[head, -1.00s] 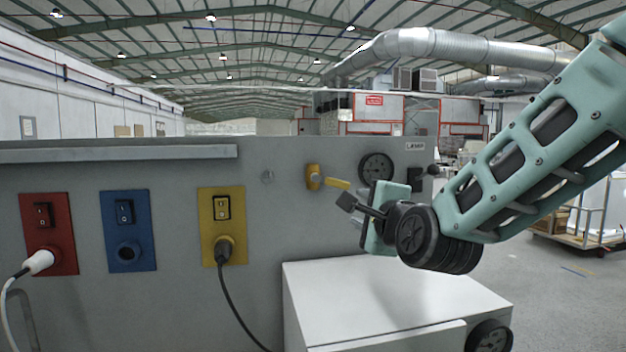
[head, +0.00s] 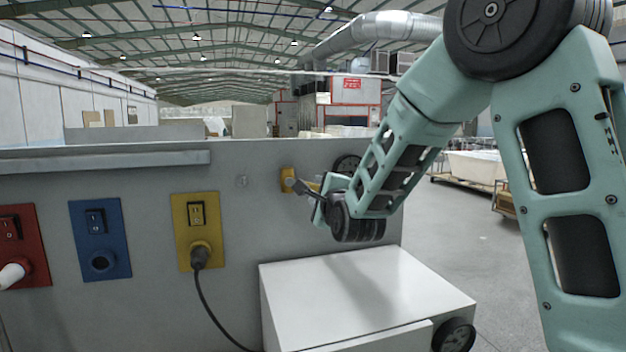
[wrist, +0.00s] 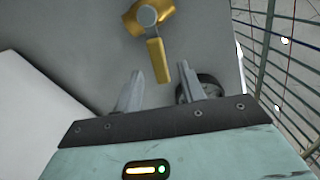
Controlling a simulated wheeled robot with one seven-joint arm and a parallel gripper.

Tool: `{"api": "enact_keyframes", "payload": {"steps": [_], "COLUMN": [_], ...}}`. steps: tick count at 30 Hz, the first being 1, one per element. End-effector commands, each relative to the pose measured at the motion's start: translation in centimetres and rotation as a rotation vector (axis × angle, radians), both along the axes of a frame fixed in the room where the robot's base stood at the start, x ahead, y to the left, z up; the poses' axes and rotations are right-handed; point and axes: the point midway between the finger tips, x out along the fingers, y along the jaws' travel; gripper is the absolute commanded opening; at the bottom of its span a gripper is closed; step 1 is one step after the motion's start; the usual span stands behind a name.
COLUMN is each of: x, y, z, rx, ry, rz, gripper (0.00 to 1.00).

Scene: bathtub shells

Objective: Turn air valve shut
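The air valve (head: 288,181) is a yellow fitting with a yellow lever on the grey panel, right of the yellow socket plate. In the head view its lever sticks out to the right and is partly hidden behind my gripper (head: 303,191). In the wrist view the valve body (wrist: 150,15) is at the top, and its yellow lever (wrist: 158,61) points toward the gap between my two fingers (wrist: 159,78). The fingers are apart with nothing between them; the lever's end is just short of or level with the fingertips.
A round gauge (head: 347,165) is behind my gripper. Red (head: 22,245), blue (head: 100,238) and yellow (head: 198,230) switch plates are on the panel (head: 140,300) to the left. A white box (head: 365,290) juts out below the valve. Open floor (head: 440,245) is at the right.

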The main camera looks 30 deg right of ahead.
Motion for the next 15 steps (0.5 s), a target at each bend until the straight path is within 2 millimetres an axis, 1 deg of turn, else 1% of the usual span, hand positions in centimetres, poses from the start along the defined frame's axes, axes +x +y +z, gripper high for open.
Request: {"api": "enact_keyframes", "payload": {"steps": [1,6,10,15], "x": [0.9,3.0,3.9,4.3], "y": [-0.2,-0.6,-0.8,-0.9], "z": [0.3,0.2,0.1,0.0], "rx": [-0.002,-0.001,-0.002,-0.001], "ry": [0.003,0.001,0.001,0.0], "rz": [0.0,0.0,-0.001,0.0], "gripper": [0.4,0.4,0.4,0.4]}}
